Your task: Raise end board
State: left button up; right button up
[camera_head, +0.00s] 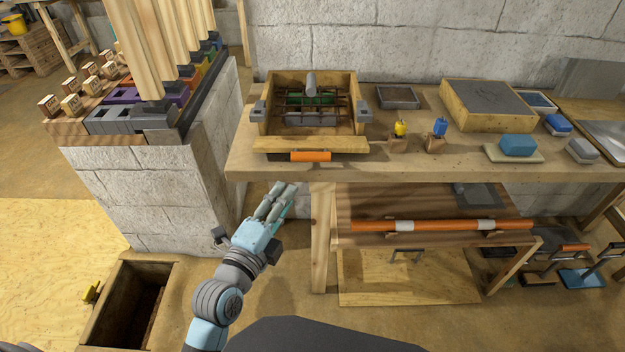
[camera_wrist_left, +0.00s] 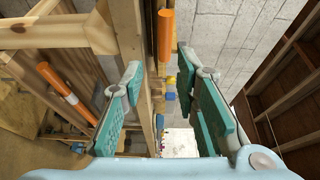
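The end board (camera_head: 340,144) is a pale wooden board at the front of a wooden form box (camera_head: 266,100) on the bench. The board lies low, near the bench's front edge. My left gripper (camera_head: 284,187) is below and in front of the bench edge, apart from the board. In the left wrist view its two teal-padded fingers (camera_wrist_left: 165,100) stand wide apart with nothing held. An orange handle (camera_wrist_left: 165,35) shows beyond them at the top of that view. My right gripper is not in view.
The bench (camera_head: 270,168) also carries a grey tray, a yellow and a blue item, a large slab box and blue sponges. Below, an orange-and-white pole (camera_head: 440,226) lies along a lower shelf. A stone block wall (camera_head: 170,195) stands left of my left arm.

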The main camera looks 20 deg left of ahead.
aim_at(309, 160)
pick_arm(q)
jog(key=w, duration=0.4)
jog(key=w+d+b, duration=0.1)
jog(key=w, duration=0.3)
jog(key=w+d, duration=0.1)
jog(key=w, duration=0.3)
jog(key=shift+w+r, duration=0.25)
jog(key=shift+w, duration=0.7)
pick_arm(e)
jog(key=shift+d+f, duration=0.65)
pick_arm(q)
grip_shut()
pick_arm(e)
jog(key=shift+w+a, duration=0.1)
